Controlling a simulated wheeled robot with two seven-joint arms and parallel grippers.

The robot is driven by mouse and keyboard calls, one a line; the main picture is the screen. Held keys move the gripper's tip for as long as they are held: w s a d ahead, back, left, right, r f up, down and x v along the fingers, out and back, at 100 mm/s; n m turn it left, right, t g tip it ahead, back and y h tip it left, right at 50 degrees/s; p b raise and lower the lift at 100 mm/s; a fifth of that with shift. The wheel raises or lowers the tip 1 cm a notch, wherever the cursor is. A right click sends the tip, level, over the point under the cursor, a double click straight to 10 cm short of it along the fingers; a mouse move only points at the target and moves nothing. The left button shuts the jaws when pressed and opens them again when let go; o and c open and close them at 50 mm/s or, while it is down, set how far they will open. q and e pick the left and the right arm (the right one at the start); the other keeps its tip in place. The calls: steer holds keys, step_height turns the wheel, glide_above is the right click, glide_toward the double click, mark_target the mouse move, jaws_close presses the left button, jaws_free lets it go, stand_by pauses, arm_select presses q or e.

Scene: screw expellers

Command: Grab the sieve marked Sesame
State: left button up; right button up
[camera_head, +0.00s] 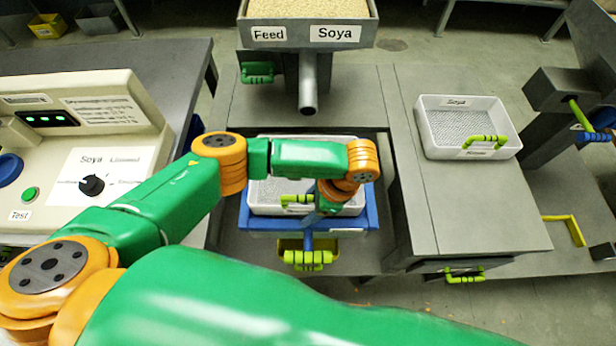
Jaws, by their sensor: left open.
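No label reading Sesame can be made out. A white mesh sieve (262,200) with a yellow-green handle (297,198) sits in a blue frame (258,222) at the middle; my arm covers much of it and any label. Another white sieve (462,124) with a yellow-green handle (486,141) lies on the grey bench at right, marked Soya. My left gripper (312,216) is open, pointing down over the middle sieve beside its handle. Contact with the handle cannot be told. My right gripper is not in view.
A hopper (308,36) marked Feed and Soya, with a spout, stands behind the middle sieve. A control panel (85,150) is at left. A yellow-green handle (308,258) projects at the front. The grey bench (475,205) is clear in front of the Soya sieve.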

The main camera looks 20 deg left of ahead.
arm_select(q)
jaws_close()
steer(key=shift+r, duration=0.1)
